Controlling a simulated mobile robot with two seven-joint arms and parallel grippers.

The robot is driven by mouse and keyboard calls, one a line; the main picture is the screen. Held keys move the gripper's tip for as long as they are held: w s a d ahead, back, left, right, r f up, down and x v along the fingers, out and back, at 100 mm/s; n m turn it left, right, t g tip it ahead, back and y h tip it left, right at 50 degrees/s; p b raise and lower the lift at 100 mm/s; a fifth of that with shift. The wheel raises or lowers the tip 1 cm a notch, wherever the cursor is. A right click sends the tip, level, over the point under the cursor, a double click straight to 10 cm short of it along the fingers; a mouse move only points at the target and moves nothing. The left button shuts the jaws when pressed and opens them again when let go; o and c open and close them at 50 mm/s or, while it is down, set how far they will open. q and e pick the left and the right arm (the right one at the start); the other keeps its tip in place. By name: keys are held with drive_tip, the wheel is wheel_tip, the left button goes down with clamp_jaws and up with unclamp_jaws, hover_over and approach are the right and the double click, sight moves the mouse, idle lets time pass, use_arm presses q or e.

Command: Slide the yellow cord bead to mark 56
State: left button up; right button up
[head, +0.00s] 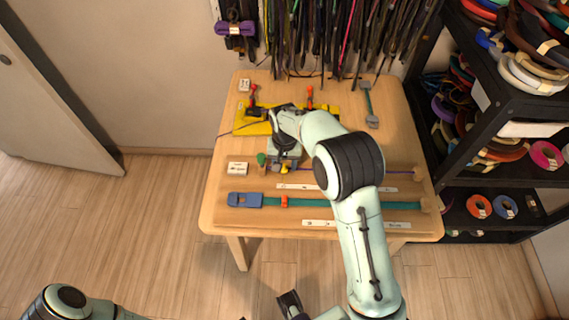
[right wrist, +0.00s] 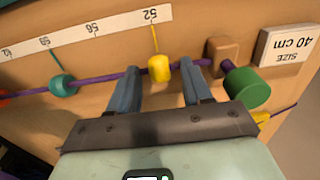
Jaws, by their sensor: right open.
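The yellow bead (right wrist: 159,69) is threaded on a thin purple cord (right wrist: 100,79) in the right wrist view, in line with the yellow tick under mark 52 (right wrist: 150,15). Mark 56 (right wrist: 95,28) is to its left on the white scale strip. My right gripper (right wrist: 160,66) is open, one finger on each side of the bead, with visible gaps. In the head view my right gripper (head: 283,163) is low over the table's left part, and the bead is mostly hidden. A dark gripper, seemingly my left (head: 290,303), shows at the bottom edge; its jaw state is unclear.
A teal bead (right wrist: 62,85) sits near mark 60 and a red bead (right wrist: 4,95) at the left edge. A wooden block (right wrist: 222,52) and a green cylinder (right wrist: 246,88) are right of the fingers. A teal strap with a blue buckle (head: 245,199) lies nearer the front.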

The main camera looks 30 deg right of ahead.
sight(305, 172)
clamp_jaws()
drive_tip(key=s+d, duration=0.1)
drive_tip(key=d, duration=0.1)
drive_tip(key=s+d, duration=0.2)
drive_tip(key=d, duration=0.1)
drive_tip(key=shift+s+d+f, duration=0.1)
drive_tip(key=shift+s+d, duration=0.15)
drive_tip(key=shift+d, duration=0.05)
unclamp_jaws()
wheel_tip(305, 172, up, 14)
drive_tip(key=p, duration=0.1)
drive_tip(key=shift+f, duration=0.25)
